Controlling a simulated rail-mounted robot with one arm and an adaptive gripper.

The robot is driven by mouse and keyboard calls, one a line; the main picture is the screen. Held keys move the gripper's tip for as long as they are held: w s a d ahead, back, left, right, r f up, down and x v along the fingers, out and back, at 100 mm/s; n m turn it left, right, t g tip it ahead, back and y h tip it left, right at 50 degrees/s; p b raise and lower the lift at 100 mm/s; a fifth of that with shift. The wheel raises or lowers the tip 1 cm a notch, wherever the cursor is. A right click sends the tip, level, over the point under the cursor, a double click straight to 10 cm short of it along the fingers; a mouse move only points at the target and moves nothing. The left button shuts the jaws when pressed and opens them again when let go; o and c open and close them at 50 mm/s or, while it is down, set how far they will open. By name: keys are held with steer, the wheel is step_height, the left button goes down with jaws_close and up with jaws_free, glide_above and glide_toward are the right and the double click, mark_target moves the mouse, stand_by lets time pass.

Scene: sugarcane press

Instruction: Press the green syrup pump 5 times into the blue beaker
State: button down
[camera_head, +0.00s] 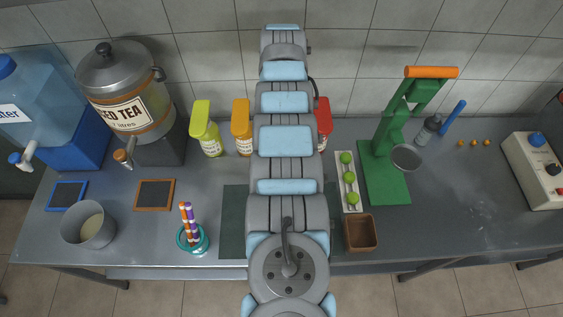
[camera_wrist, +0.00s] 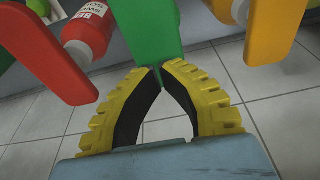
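In the wrist view, a green pump head (camera_wrist: 148,30) stands directly in front of my gripper (camera_wrist: 160,68). My gripper's two yellow fingers with dark inner pads meet, or nearly meet, at their tips, and nothing shows clasped between them. The tips overlap the lower end of the green head in the picture; I cannot tell whether they touch it. In the head view, my arm covers the green pump and my gripper. I cannot make out a blue beaker in either view.
A red pump (camera_head: 323,122) stands right of my arm; an orange pump (camera_head: 241,126) and a yellow-green pump (camera_head: 201,127) stand left. The red pump (camera_wrist: 45,55) and orange pump (camera_wrist: 258,28) flank the green head closely. A green press (camera_head: 388,185) stands farther right.

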steer(key=shift+f+b, duration=0.75)
steer(key=shift+f, duration=0.2)
steer(key=shift+f+b, duration=1.9)
steer(key=shift+f, duration=0.15)
steer(key=shift+r, duration=0.2)
steer(key=shift+r+p, duration=2.8)
steer(key=shift+r, duration=0.05)
steer(key=shift+f, duration=0.1)
steer(key=shift+f+b, duration=0.4)
steer(key=shift+b, duration=0.05)
steer(key=shift+f, duration=0.3)
steer(key=shift+f+b, duration=0.75)
steer(key=shift+b, duration=0.15)
